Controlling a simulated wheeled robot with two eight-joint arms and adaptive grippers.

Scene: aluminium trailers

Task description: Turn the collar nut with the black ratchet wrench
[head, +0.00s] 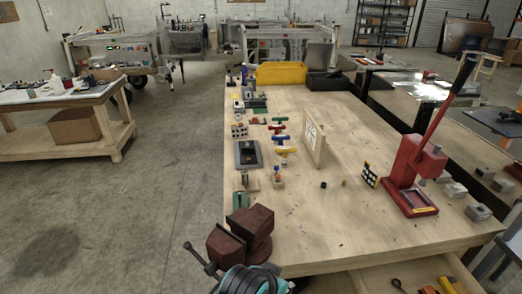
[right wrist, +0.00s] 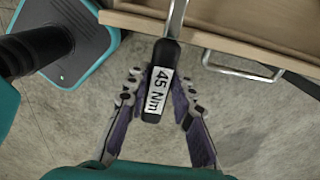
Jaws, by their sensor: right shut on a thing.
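In the right wrist view, my right gripper (right wrist: 161,78) is shut on the black handle of the ratchet wrench (right wrist: 166,52), between its purple-padded fingers. The handle carries a white label reading 45 Nm. Its metal shaft runs up out of the top of that view, so the wrench head is hidden. I cannot pick out the collar nut in either view. My left gripper is not in view.
The wooden workbench (head: 345,225) carries a brown vise (head: 240,238) at its near left corner and a red press (head: 412,175) at right. An open drawer (head: 375,283) with tools juts out in front. Its metal handle (right wrist: 240,72) is near the wrench. The bench middle is mostly clear.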

